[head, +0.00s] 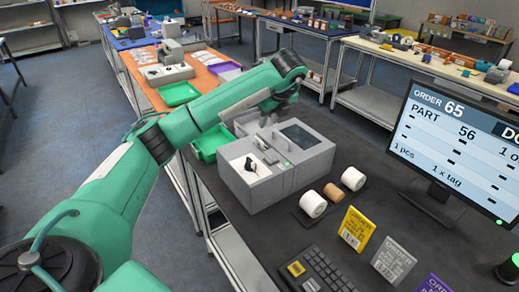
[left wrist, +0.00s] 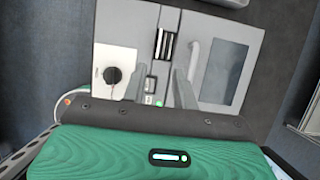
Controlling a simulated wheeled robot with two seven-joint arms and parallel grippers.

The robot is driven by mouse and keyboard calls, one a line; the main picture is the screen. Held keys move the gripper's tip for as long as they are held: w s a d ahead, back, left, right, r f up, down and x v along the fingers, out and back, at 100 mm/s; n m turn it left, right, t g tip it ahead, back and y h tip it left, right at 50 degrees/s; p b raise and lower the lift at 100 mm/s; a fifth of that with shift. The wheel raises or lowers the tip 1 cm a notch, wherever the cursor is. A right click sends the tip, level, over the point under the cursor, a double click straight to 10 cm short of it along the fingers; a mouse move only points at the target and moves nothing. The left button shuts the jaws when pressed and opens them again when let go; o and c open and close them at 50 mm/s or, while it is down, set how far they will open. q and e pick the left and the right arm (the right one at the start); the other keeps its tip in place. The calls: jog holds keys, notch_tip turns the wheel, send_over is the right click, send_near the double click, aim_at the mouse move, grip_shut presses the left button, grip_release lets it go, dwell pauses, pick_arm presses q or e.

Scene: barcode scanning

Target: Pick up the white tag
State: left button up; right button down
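The grey label machine (head: 300,178) stands on the dark bench, with a white panel and black knob on its left and a dark window on its right. In the left wrist view, the machine (left wrist: 180,22) has a dark slot with narrow pale strips (left wrist: 165,45) at its middle; I cannot tell whether one is the white tag. My left gripper (head: 267,121) hangs over the back part of the machine in the head view. Its fingers (left wrist: 171,88) stand apart with nothing visible between them, above the machine's face. My right gripper is not in view.
Two white rolls (head: 313,204) and a brown roll (head: 334,193) stand right of the machine. A yellow card (head: 356,228), a grey card (head: 393,262) and a keyboard (head: 318,270) are nearer. A monitor (head: 455,140) stands at right.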

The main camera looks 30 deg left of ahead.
pick_arm(q)
send_over(259, 140)
jog(key=d, duration=0.3)
notch_tip(259, 140, down, 5)
jog(key=p+x, duration=0.2)
jog(key=x, duration=0.1)
jog(key=p+x, duration=0.1)
jog(key=x, duration=0.1)
jog(key=shift+s+a, duration=0.4)
jog(key=shift+s, duration=0.05)
jog(key=shift+f, duration=0.2)
grip_shut()
